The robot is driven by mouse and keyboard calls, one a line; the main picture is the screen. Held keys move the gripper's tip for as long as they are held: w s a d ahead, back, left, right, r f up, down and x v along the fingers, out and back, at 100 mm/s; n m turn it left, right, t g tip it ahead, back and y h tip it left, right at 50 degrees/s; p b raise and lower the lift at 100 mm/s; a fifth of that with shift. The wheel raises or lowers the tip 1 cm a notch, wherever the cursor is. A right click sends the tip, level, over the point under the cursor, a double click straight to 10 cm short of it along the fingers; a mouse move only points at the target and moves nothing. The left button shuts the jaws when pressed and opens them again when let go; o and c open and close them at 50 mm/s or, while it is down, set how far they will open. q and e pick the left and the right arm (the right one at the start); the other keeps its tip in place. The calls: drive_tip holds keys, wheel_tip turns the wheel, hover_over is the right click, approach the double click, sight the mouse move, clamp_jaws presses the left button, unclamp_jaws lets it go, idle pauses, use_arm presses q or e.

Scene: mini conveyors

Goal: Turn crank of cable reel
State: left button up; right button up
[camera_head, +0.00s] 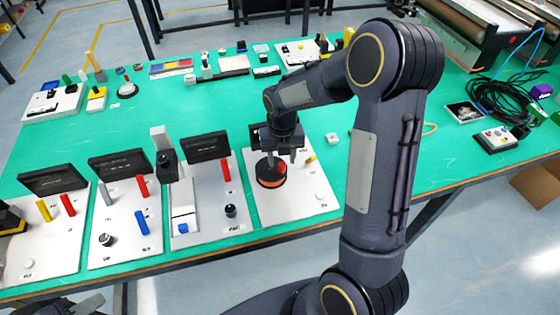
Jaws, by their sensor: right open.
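The cable reel (270,182), a round black piece with an orange-red top, sits on a white board (314,206) at the front middle of the table. My right gripper (275,157) points down over the reel. It is open, with its fingers close above the reel's top. I cannot tell whether a finger touches it. The crank is largely hidden by the gripper, and its exact place is not clear.
Boards with black panels and coloured posts stand left of the reel, the nearest being a white board (208,224). A yellow post (310,159) stands right of the reel. Black cables (495,92) lie at the right.

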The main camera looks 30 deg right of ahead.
sight(276, 165)
drive_tip(key=shift+f, duration=1.4)
clamp_jaws()
